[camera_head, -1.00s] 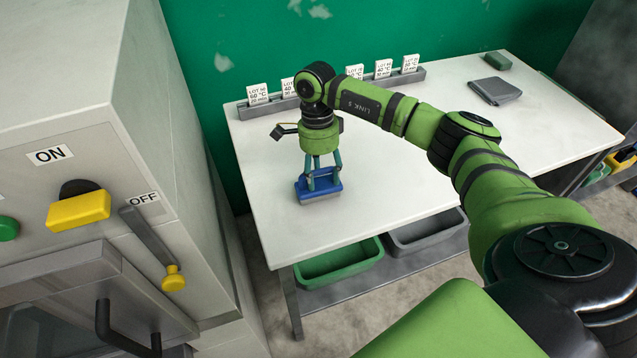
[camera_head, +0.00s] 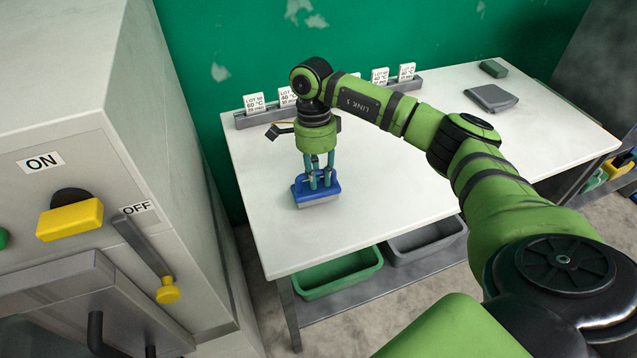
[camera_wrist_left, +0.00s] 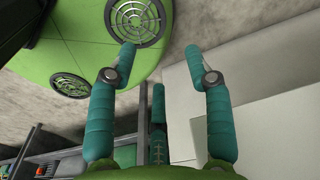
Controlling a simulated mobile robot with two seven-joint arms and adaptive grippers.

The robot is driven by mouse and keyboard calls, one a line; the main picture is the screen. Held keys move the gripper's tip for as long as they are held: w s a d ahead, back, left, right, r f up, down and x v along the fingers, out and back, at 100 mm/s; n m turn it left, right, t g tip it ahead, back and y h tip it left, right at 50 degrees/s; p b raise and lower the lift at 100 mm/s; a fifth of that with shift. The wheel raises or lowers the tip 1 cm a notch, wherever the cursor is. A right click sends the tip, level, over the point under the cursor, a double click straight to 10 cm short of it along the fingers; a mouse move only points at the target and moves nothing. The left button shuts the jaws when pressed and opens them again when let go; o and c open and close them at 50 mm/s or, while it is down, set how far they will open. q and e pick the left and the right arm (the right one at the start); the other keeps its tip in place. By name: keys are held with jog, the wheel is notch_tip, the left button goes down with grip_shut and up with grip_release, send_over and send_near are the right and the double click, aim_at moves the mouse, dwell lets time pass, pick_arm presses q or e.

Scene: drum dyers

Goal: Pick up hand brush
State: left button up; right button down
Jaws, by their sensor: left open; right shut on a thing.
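The hand brush (camera_head: 316,194) is a blue block with a pale grey underside, on or just above the white table (camera_head: 385,190) near its left end. My right gripper (camera_head: 318,182) is over it, pointing down, with its fingers shut on the top of the brush. Whether the bristles touch the tabletop I cannot tell. My left gripper (camera_wrist_left: 163,60) shows only in the left wrist view, open, with nothing between its fingers.
A rack (camera_head: 243,119) with several lot cards stands along the table's back edge. A grey folded cloth (camera_head: 491,97) and a green block (camera_head: 494,68) lie at the far right. Green (camera_head: 338,274) and grey (camera_head: 428,241) bins sit below. A machine (camera_head: 75,120) with switches stands at left.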

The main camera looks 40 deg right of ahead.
jog(key=shift+w+r+b, duration=0.1)
jog(key=shift+r+b, duration=0.3)
jog(key=shift+r, duration=0.45)
jog(key=s+d+r+b, duration=0.2)
jog(key=s+d+r, duration=0.5)
jog(key=s+d, duration=0.1)
jog(key=shift+s+d, duration=0.2)
jog(key=c, duration=1.7)
grip_release()
grip_shut()
